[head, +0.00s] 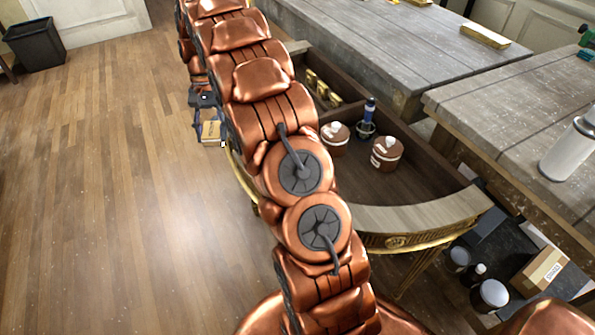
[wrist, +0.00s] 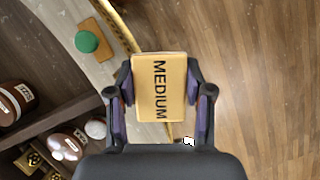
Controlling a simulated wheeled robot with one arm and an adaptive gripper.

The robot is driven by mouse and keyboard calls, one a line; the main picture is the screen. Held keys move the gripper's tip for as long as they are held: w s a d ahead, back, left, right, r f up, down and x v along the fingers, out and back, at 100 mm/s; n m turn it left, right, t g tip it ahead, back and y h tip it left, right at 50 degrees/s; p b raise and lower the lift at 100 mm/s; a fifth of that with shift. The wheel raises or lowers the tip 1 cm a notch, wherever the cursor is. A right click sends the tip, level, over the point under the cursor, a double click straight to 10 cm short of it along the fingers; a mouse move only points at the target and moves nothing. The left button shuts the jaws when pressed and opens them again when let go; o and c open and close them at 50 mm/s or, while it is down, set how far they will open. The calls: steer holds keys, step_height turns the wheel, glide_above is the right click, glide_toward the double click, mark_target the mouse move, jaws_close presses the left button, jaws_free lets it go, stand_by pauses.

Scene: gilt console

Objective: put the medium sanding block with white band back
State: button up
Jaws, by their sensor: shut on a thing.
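The medium sanding block (head: 211,132) is a tan block, held between the fingers of my gripper (head: 209,121) in the head view. In the wrist view my gripper (wrist: 160,95) is shut on the block (wrist: 159,82), with dark fingers on its two sides. The face toward the wrist camera reads MEDIUM. I cannot clearly make out the white band. The block is held over the wooden floor, just outside the curved gilt edge of the console (head: 425,215). My arm hides part of the console in the head view.
Two brown lidded pots (head: 333,139) (head: 387,153) and a dark blue-capped tool (head: 368,117) stand inside the console. Gold pieces (head: 322,88) lie behind them. A green-topped item (wrist: 87,42) sits on the rim.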

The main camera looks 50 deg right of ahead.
steer(key=s+d+f+m+t+y+b, duration=0.15)
steer(key=s+d+m, duration=0.25)
steer(key=s+d, duration=0.4)
steer(key=s+d+f+m+t+y+b, duration=0.1)
steer(key=s+d+m+b, duration=0.1)
steer(key=s+d+m, duration=0.6)
steer(key=f+n, duration=0.1)
steer(key=f, duration=0.2)
steer(key=w+d+f+n, duration=0.1)
steer(key=f, duration=0.2)
steer(key=w+d+f+n, duration=0.1)
steer(key=f, duration=0.3)
steer(key=shift+w+d+f+h+p, duration=0.15)
steer(key=shift+h+p, duration=0.1)
steer(key=shift+p, duration=0.15)
steer(key=o, duration=1.1)
steer(key=v, duration=1.2)
steer(key=shift+b, duration=0.45)
